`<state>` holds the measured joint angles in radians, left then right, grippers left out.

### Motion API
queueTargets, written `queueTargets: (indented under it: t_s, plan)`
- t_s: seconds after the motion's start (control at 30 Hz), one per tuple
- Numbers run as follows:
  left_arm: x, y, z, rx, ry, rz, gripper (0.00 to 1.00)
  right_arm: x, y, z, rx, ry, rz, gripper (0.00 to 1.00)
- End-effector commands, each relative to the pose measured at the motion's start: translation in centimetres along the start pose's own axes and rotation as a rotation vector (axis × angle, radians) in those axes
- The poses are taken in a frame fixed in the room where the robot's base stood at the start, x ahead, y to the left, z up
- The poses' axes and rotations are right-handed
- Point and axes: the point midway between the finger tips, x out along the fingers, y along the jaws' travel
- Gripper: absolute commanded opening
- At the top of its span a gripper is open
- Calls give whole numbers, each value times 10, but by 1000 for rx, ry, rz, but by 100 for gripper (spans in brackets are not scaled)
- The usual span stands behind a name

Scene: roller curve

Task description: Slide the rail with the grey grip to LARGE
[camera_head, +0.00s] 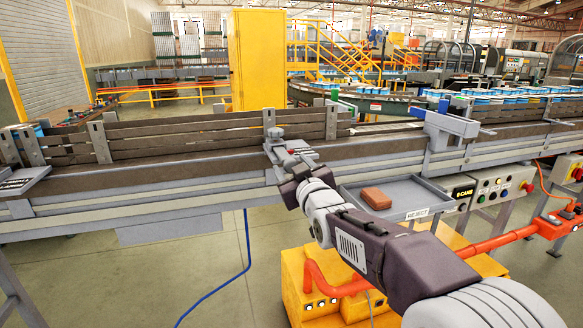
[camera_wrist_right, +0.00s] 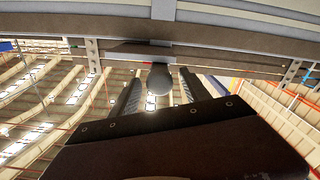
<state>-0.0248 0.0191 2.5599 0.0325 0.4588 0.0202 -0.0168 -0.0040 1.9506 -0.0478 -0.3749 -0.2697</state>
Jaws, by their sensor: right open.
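The rail (camera_head: 220,135) is a long dark guide with grey posts, running along the conveyor. A grey grip (camera_head: 275,132) stands at its near side, about mid-picture. In the right wrist view the grip (camera_wrist_right: 158,80) is a rounded grey knob under the rail (camera_wrist_right: 195,55). My right gripper (camera_head: 284,152) reaches up to it from the lower right. In the wrist view its two dark fingers (camera_wrist_right: 160,92) are open, one on each side of the knob, with gaps showing. I cannot read any LARGE mark. My left gripper is not in view.
A grey reject tray (camera_head: 420,190) with a brown block (camera_head: 376,198) sits right of my gripper. A blue and grey bracket (camera_head: 445,122) stands over the conveyor further right. A control box (camera_head: 495,188) is at the right.

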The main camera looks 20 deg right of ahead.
Motion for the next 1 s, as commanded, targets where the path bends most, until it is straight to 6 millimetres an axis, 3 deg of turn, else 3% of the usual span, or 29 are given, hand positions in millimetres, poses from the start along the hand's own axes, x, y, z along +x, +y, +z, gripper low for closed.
queueTargets:
  t_s: [0.3,0.43,0.9,1.0]
  plan:
    - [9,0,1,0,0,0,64,-62,0,0,-1,3,1,55]
    - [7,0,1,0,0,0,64,-80,0,0,1,0,1,55]
    - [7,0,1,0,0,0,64,-85,0,1,0,-1,0,55]
    - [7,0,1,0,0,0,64,-77,-7,18,1,-41,-16,55]
